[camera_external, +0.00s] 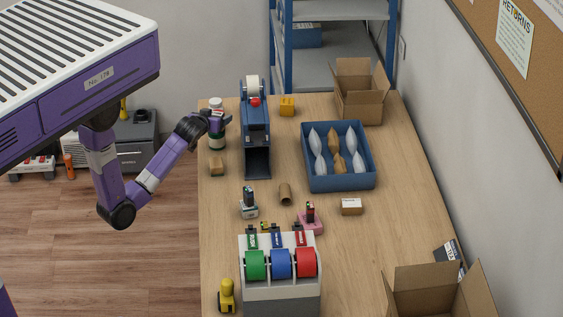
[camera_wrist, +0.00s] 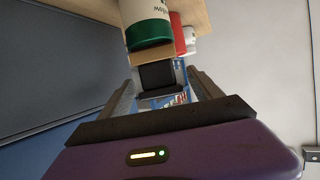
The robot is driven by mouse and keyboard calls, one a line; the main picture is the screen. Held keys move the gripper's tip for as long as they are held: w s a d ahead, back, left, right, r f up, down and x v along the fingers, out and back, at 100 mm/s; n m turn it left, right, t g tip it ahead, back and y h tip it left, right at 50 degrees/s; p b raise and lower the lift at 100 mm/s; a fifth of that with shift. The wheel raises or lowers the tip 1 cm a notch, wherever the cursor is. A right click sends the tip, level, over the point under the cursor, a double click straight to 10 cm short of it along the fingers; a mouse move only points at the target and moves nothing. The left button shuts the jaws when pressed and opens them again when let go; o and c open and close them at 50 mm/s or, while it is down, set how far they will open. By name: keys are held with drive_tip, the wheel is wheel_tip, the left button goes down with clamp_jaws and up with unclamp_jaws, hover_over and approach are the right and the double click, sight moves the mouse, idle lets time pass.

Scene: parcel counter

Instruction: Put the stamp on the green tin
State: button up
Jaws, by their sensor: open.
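The green tin (camera_external: 217,143), with a pale label and green lid, stands at the table's left edge. It also shows in the wrist view (camera_wrist: 147,35), where the picture appears upside down. The stamp (camera_wrist: 157,76), a black body on a tan base, appears to rest against the green lid, standing on it. My gripper (camera_external: 222,120) is at the top of the tin. In the wrist view its fingers (camera_wrist: 160,82) are spread either side of the stamp, with gaps showing. The stamp is too small and dark to make out in the external view.
A red tin with a white lid (camera_external: 216,103) stands behind. Two other stamp-like items, grey-based (camera_external: 249,205) and pink-based (camera_external: 311,222), stand nearer the tape rolls.

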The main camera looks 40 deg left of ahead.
drive_tip(key=b+v, duration=0.1)
drive_tip(key=v, duration=1.1)
drive_tip(key=s+d+f+m+t+h, duration=0.1)
drive_tip(key=s+d+f+m+h, duration=0.3)
drive_tip(key=s+f, duration=0.6)
drive_tip(key=s+a+r, duration=0.1)
drive_tip(key=s+r, duration=0.1)
drive_tip(key=s, duration=0.6)
drive_tip(key=s+r+t+h, duration=0.1)
drive_tip(key=s+r, duration=0.2)
drive_tip(key=s, duration=0.6)
drive_tip(key=shift+a+m, duration=0.3)
drive_tip(key=shift+a, duration=0.1)
